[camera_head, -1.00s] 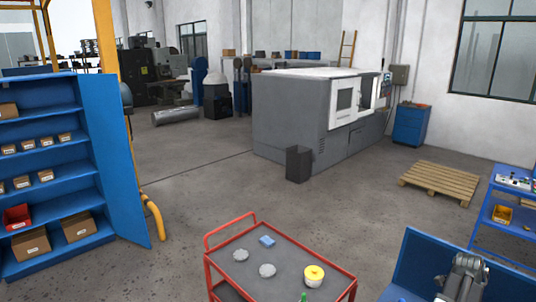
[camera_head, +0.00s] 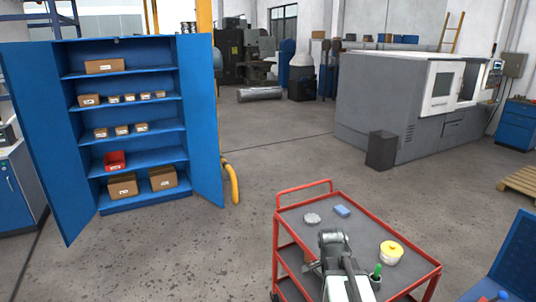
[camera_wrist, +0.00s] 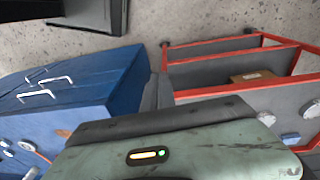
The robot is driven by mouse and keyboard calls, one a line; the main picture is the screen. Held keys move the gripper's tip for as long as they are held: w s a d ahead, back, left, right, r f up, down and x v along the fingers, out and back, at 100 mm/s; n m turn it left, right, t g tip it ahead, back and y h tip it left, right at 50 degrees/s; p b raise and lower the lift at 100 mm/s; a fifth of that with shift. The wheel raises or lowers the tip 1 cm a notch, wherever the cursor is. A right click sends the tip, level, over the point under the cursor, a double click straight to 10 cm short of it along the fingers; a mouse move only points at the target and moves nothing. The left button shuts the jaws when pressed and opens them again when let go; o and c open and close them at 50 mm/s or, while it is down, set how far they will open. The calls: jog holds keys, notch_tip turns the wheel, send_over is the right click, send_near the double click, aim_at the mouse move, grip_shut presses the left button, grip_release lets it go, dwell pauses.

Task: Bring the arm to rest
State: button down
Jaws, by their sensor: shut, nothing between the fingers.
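My arm (camera_head: 338,262) rises at the bottom centre of the head view, with its grey joint in front of the red-framed cart. It hides part of the cart top. In the wrist view, my gripper (camera_wrist: 165,120) shows as a dark edge and a pale green housing with a small lit strip across the bottom. It is shut and holds nothing. The fingertips cannot be made out clearly.
The red cart (camera_head: 427,277) carries a grey disc (camera_head: 312,218), a blue block (camera_head: 342,211) and a yellow-and-white tub (camera_head: 391,252). An open blue cabinet (camera_head: 205,120) stands left, a grey machine (camera_head: 385,105) behind right.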

jog(key=s+a+f+n+y, duration=0.1)
jog(key=a+f+n, duration=0.1)
jog(key=a+n, duration=0.7)
jog(key=n, duration=0.4)
jog(key=shift+s+f+b, duration=0.15)
jog(key=shift+s+b, duration=0.2)
jog(key=shift+b, duration=0.05)
jog(key=shift+a, duration=0.1)
